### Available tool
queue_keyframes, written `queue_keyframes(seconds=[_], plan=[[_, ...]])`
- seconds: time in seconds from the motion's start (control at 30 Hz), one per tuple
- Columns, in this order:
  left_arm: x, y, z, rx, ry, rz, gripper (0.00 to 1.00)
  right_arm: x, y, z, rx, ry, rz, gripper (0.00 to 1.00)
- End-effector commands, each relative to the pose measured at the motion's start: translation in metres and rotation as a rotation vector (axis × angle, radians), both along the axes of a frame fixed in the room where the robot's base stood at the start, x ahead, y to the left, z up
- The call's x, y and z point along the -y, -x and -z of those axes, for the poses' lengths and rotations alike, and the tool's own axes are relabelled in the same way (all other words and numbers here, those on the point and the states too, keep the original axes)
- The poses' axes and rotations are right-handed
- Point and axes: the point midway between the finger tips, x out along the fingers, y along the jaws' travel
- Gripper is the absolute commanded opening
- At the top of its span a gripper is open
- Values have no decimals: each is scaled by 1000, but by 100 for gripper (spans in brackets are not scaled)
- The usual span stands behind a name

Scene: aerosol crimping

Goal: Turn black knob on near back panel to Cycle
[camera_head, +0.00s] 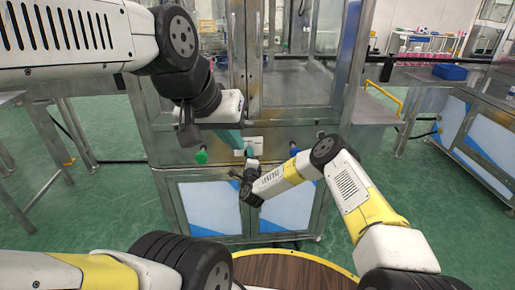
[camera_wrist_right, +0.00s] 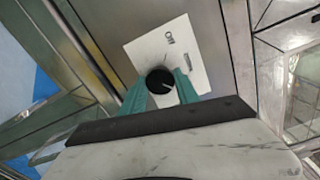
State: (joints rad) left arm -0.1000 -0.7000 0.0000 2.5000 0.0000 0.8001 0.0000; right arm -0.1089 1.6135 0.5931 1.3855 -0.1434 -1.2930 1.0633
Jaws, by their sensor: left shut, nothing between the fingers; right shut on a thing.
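In the head view my right gripper (camera_head: 252,160) is at the cabinet's front panel (camera_head: 270,136), and the knob is hidden there.
A green button (camera_head: 202,157) is left of the grippers on the panel, and a blue button (camera_head: 294,150) is to the right. Glass cabinet doors (camera_head: 300,80) rise above. A blue-and-white workbench (camera_head: 465,140) stands at right. Green floor lies between.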

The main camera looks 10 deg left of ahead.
Motion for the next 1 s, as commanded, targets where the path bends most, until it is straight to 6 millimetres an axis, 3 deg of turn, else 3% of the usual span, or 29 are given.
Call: queue_keyframes(seconds=[0.3, 0.33, 0.4, 0.43, 0.77, 1.0], plan=[[0, 0, 0, 0, 0, 0, 0, -1, 1, 2, -4, -2, -2, 0], [0, 0, 0, 0, 0, 0, 0, -1, 1, 2, -4, -2, -2, 43], [0, 0, 0, 0, 0, 0, 0, 0, 1, 2, -4, -2, -2, 57], [0, 0, 0, 0, 0, 0, 0, 0, 1, 2, -4, -1, -2, 59], [0, 0, 0, 0, 0, 0, 0, 0, 2, 1, -2, 0, -1, 59], [0, 0, 0, 0, 0, 0, 0, 9, 34, 2, -5, -1, -3, 59]])
